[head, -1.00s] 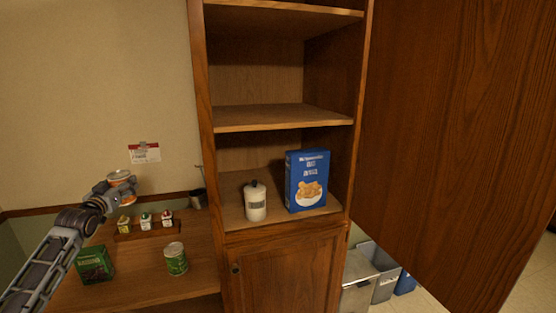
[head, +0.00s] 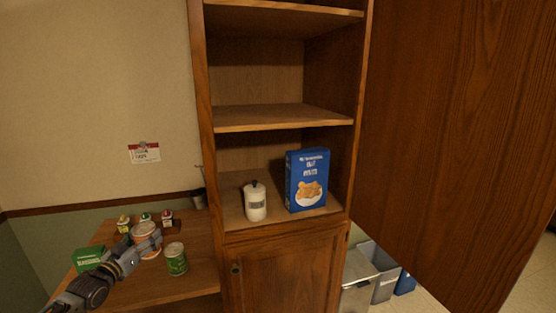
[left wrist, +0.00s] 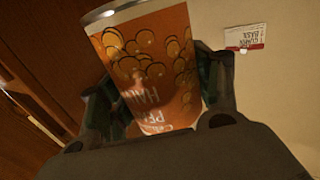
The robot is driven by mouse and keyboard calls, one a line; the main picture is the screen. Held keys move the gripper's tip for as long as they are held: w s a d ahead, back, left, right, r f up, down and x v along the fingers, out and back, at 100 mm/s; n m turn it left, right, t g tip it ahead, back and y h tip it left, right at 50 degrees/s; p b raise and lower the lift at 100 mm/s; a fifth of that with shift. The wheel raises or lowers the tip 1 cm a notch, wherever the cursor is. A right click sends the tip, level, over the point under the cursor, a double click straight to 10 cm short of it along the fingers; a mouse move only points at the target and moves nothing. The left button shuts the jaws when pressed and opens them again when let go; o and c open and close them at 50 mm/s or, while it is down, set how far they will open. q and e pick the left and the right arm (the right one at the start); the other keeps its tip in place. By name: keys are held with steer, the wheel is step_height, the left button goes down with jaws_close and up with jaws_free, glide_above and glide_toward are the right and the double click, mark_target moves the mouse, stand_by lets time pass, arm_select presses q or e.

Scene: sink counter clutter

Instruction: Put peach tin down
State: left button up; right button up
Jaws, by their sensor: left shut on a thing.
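The peach tin (head: 145,234) has an orange label with round fruit on it and a pale metal rim. My left gripper (head: 150,243) is shut on it, low over the left counter (head: 190,275) in the head view. I cannot tell whether the tin touches the counter. In the left wrist view the peach tin (left wrist: 155,65) fills the space between the two fingers of the left gripper (left wrist: 160,100). The gripper hides part of the tin in the head view. My right gripper is not in view.
A green can (head: 176,260) stands close to the right of the tin. A green box (head: 89,258) is to the left. Several small bottles (head: 145,218) stand behind. The cabinet shelf holds a white canister (head: 255,203) and a blue box (head: 307,180).

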arm_select(q)
steer(key=s+d+f+m+g+h, duration=0.1)
steer(key=s+d+f+m+h, duration=0.15)
steer(key=s+d+f, duration=0.5)
steer(key=s+d+f+m+g+h, duration=0.15)
steer(key=s+d+f+h, duration=0.3)
steer(key=s, duration=0.65)
steer(key=s+d+f+n+t+y, duration=0.1)
steer(key=d+f+n+t+y, duration=0.1)
steer(key=d+n+y, duration=0.4)
steer(key=shift+d+t+y, duration=0.35)
steer(key=shift+d+y, duration=1.75)
steer(key=shift+d, duration=0.55)
steer(key=shift+f+b, duration=1.8)
steer(key=shift+b, duration=0.05)
steer(key=shift+r, duration=0.1)
steer(key=d+r+m+g+h, duration=0.2)
steer(key=d+r+m+h, duration=0.2)
steer(key=d+r, duration=0.3)
steer(key=s+d+r+m+g+h, duration=0.1)
steer(key=d+r+m+h, duration=0.3)
steer(key=r, duration=1)
steer(key=shift+d+r+g+h, duration=0.25)
steer(key=shift+d+g+h, duration=0.35)
steer(key=shift+d+h, duration=1.3)
